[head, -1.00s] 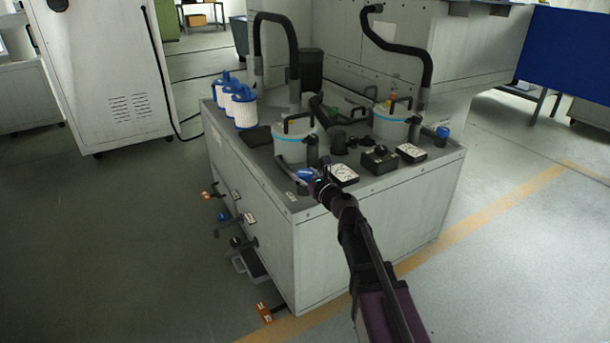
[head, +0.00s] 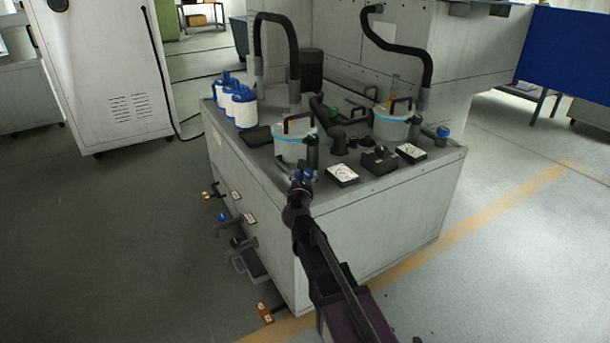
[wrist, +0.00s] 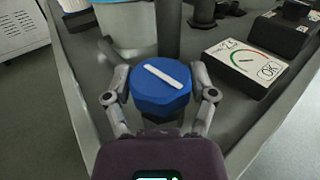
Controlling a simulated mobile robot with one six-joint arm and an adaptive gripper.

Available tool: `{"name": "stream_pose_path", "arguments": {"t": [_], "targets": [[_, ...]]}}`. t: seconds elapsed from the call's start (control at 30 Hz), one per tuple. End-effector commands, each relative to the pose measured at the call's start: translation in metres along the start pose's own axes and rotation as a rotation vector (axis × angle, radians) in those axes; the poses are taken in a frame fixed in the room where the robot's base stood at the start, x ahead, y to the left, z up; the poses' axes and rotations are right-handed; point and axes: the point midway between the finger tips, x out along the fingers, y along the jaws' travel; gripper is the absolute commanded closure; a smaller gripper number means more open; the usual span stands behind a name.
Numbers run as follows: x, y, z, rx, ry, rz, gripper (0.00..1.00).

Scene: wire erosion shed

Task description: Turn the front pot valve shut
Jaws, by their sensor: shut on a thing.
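The front pot valve has a blue knob (wrist: 160,88) with a white bar across its top; in the wrist view the bar lies tilted, its left end higher. My gripper (wrist: 161,97) has a finger on each side of the knob and is shut on it. In the head view my gripper (head: 301,183) is at the cabinet's near corner, mostly covering the knob. The front pot (head: 294,147), a pale canister with a blue band and black handle, stands just behind.
A gauge box (head: 342,174) is right of my gripper; its dial (wrist: 243,62) shows in the wrist view. The rear pot (head: 390,125) has another blue valve (head: 442,132). White-and-blue filter cartridges (head: 244,108) stand at the left.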

Motion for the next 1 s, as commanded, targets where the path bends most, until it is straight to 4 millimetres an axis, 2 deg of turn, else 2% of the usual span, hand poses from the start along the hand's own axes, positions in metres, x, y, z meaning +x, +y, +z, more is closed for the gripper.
{"name": "stream_pose_path", "arguments": {"t": [0.33, 0.87, 0.9, 1.0], "targets": [[0.0024, 0.0017, 0.0003, -0.002, -0.001, -0.143, 0.75], [0.0016, 0.0011, 0.0003, -0.002, -0.001, -0.17, 0.75], [0.0016, 0.0011, 0.0003, -0.002, -0.001, -0.17, 0.25], [0.0014, 0.001, 0.0003, -0.002, -0.001, -0.17, 0.0]]}}
